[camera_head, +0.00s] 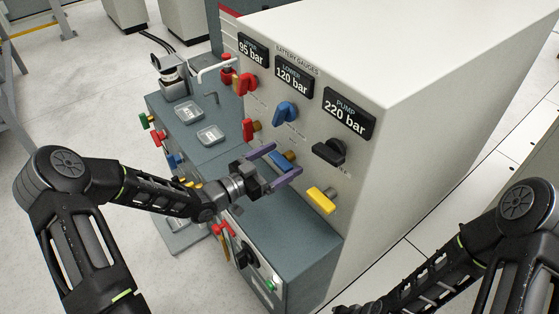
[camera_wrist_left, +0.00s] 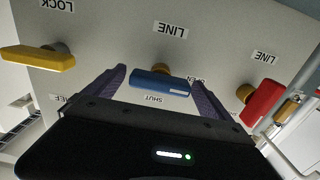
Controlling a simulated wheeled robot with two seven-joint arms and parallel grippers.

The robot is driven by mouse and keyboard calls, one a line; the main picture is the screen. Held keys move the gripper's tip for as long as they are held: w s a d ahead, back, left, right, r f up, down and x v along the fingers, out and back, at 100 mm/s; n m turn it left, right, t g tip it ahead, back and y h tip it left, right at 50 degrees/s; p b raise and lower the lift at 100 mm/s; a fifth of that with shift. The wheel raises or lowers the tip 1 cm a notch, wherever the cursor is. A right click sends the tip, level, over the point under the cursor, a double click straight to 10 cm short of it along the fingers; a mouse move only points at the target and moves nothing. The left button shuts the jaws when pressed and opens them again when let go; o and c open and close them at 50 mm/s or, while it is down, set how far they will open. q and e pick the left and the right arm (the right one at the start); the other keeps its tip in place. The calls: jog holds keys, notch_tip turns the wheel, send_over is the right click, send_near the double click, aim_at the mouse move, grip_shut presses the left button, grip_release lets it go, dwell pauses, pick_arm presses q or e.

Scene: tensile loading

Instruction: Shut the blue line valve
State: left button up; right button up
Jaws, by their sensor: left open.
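The blue line valve's handle (camera_head: 280,158) is in the lower row of the upright panel, between a red and a yellow handle. In the left wrist view the blue handle (camera_wrist_left: 158,82) lies nearly level below a LINE label, with OPEN by its right end and SHUT on its gripper side. My left gripper (camera_head: 285,159) is open, its purple fingers reaching toward the panel on either side of the blue handle. The fingers also flank it in the wrist view (camera_wrist_left: 159,76); contact cannot be told. My right gripper is out of view; only its arm shows at lower right.
A yellow handle (camera_head: 321,200) and a red handle (camera_head: 248,130) flank the blue one. Above are red (camera_head: 246,83), blue (camera_head: 286,112) and black (camera_head: 329,152) handles, under gauges. A grey bench (camera_head: 285,235) with fittings juts out below the panel.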

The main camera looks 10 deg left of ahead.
pick_arm(q)
jog(key=c, duration=1.4)
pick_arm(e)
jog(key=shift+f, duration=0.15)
